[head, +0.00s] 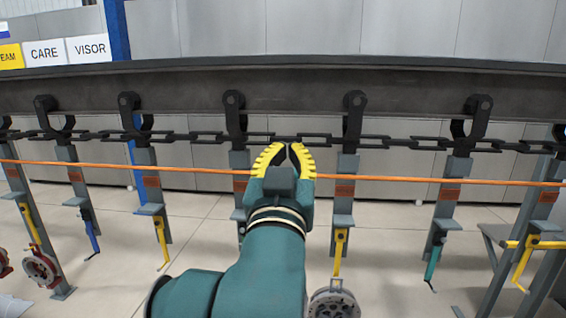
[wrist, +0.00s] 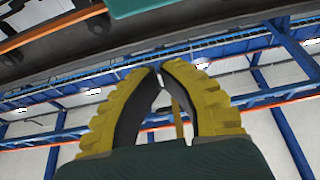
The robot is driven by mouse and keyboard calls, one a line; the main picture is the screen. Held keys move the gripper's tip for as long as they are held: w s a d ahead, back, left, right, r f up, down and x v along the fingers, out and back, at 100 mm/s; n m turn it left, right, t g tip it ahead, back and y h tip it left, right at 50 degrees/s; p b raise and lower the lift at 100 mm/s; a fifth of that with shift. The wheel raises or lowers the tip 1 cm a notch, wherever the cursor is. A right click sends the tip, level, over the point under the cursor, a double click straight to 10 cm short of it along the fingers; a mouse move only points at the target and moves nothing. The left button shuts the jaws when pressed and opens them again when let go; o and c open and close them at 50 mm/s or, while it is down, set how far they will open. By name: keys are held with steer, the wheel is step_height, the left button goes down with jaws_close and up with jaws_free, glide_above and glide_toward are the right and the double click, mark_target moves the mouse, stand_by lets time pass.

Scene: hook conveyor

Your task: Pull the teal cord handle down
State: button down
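A small teal handle (head: 432,265) hangs from the lower part of a grey hanger at the right of the head view. It ends in a bent tip, and I cannot make out a cord on it. My gripper (head: 285,150) has yellow ribbed fingers and is near the middle, up by the chain, well left of and above the handle in the picture. In the wrist view, the fingers (wrist: 160,72) come together at their tips, with nothing held between them. I do not make out the handle in the wrist view.
A dark rail (head: 300,92) with a chain (head: 190,136) crosses above. An orange line (head: 420,180) runs across in front of several grey hangers, which carry yellow and blue hooks. A round valve-like part (head: 333,303) hangs low near the middle. Floor shows between the hangers.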

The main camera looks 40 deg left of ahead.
steer(key=p+x, duration=0.1)
steer(key=x, duration=0.3)
steer(key=shift+r, duration=0.25)
step_height(320, 180, down, 4)
steer(key=shift+w+a+r+p, duration=0.1)
steer(key=shift+p, duration=0.4)
steer(key=shift+f, duration=0.35)
